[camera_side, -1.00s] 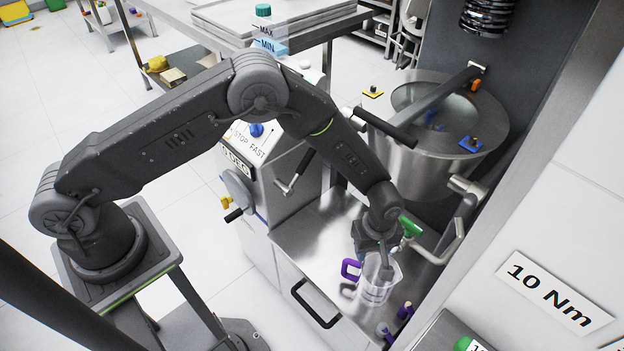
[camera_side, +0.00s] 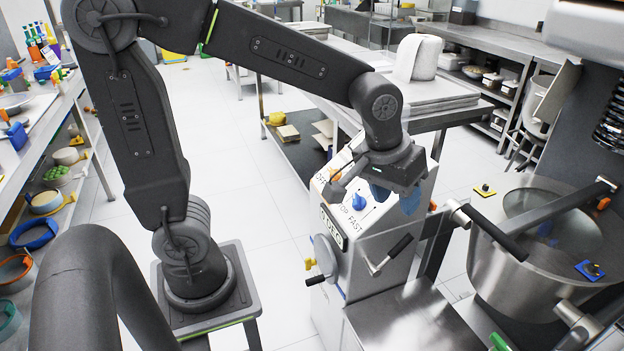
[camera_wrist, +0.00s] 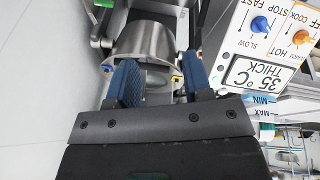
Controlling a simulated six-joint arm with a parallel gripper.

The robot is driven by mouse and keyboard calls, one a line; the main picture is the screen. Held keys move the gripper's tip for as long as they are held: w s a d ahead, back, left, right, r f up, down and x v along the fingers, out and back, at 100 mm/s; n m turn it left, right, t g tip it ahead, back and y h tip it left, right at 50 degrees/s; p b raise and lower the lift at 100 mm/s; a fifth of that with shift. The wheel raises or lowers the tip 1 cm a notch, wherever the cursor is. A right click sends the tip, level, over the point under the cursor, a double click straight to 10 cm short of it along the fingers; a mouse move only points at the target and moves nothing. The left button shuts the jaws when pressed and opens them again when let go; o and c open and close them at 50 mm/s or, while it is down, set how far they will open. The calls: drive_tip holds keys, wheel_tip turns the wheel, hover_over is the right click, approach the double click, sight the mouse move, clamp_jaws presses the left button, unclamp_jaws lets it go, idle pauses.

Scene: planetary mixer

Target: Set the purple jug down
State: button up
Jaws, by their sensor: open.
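The purple jug does not show in either current view. My gripper (camera_side: 395,197) is raised in front of the mixer's control panel in the side view, above the steel work surface (camera_side: 410,325). In the wrist view, the blue pads of my gripper (camera_wrist: 161,84) stand wide apart with nothing held between them. The control panel (camera_wrist: 262,50), with its knobs and a display reading 35 °C THICK, lies to the right of the pads there.
The steel mixing bowl (camera_side: 540,240) stands at the right. A black-gripped lever (camera_side: 390,255) sticks out from the mixer's front. A shelf with coloured containers (camera_side: 45,200) runs along the left. The floor (camera_side: 255,190) between is clear.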

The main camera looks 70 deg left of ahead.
drive_tip(key=s+a+r+m+t, duration=0.2)
drive_tip(key=s+a+m, duration=0.2)
drive_tip(key=s, duration=0.8)
drive_tip(key=shift+s+a+r+y, duration=0.25)
drive_tip(key=shift+a+r+y, duration=0.1)
drive_tip(key=shift+a, duration=0.2)
